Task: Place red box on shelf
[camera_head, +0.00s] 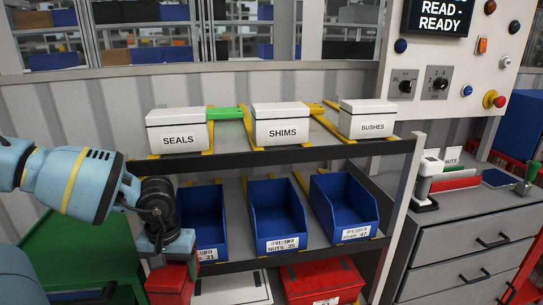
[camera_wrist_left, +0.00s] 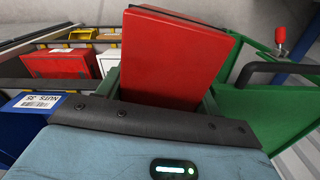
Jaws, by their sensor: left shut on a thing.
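The red box (camera_head: 171,284) is below my left gripper (camera_head: 167,256) at the lower left of the head view, partly cut by the frame edge. In the left wrist view the red box (camera_wrist_left: 172,58) fills the middle, between the fingers of my left gripper (camera_wrist_left: 162,92), which is shut on it. The shelf (camera_head: 270,156) has white boxes on top, blue bins in the middle and boxes at the bottom. The held box appears left of the white box (camera_head: 232,289) on the bottom level; contact with the shelf cannot be told. My right gripper is not in view.
Another red box (camera_head: 322,282) sits at the bottom right of the shelf. Blue bins (camera_head: 276,217) stand above. A green container (camera_head: 75,250) is left of my gripper. A grey drawer cabinet (camera_head: 468,235) stands at right.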

